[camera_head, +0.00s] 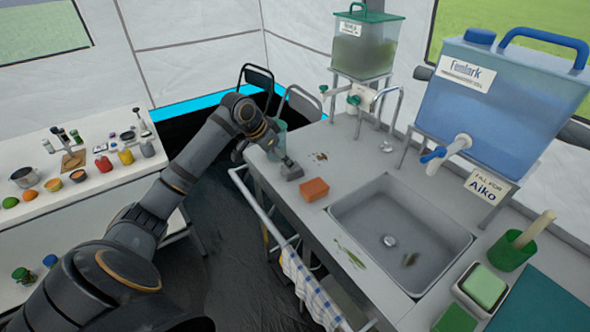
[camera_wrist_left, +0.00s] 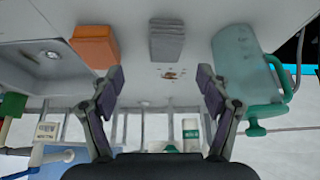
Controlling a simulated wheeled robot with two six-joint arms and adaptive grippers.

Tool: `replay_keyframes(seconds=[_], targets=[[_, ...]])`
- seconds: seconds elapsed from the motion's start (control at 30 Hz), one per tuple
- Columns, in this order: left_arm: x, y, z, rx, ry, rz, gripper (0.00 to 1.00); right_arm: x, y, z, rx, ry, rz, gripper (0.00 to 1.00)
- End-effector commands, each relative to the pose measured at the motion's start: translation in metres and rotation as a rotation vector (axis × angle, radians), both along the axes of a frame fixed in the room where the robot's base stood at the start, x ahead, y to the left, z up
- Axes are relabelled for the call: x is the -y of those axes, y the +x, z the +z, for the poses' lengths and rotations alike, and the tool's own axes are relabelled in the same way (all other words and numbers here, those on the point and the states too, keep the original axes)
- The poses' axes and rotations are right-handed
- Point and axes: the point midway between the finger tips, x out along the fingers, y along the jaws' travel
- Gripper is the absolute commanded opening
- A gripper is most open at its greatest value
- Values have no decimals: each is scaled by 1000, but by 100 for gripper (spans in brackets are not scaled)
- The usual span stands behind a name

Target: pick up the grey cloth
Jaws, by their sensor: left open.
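The grey cloth (camera_head: 290,171) lies folded on the counter near its left edge, beside the orange block. In the left wrist view it is a small layered grey stack (camera_wrist_left: 167,40), beyond my fingertips and roughly in line with the gap between them. My left gripper (camera_head: 277,153) is low over the counter just behind the cloth, apart from it as far as I can tell. In the wrist view its two fingers (camera_wrist_left: 160,77) are spread with nothing between them. My right gripper is not in view.
An orange block (camera_head: 314,190) sits right of the cloth, before the sink (camera_head: 345,205). A translucent green jug (camera_wrist_left: 245,62) stands close on the other side. A brown stain (camera_head: 319,156) marks the counter. A checked towel (camera_head: 305,283) hangs on the front rail (camera_head: 262,212).

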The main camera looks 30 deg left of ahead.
Motion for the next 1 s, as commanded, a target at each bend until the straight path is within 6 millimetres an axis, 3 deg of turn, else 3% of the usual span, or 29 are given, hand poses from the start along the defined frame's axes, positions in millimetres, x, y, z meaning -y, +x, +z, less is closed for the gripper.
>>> replay_keyframes(seconds=[0.13, 0.43, 0.63, 0.9, 1.0], targets=[[5, 11, -18, 1, -4, -1, 77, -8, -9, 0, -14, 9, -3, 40], [6, 22, -36, 0, -5, 1, 77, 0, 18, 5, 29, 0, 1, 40], [9, 37, -63, 0, -2, 1, 77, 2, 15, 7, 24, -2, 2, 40], [10, 39, -68, 1, 1, 0, 77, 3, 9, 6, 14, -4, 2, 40], [9, 39, -68, 1, 1, 0, 65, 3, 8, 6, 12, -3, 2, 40]])
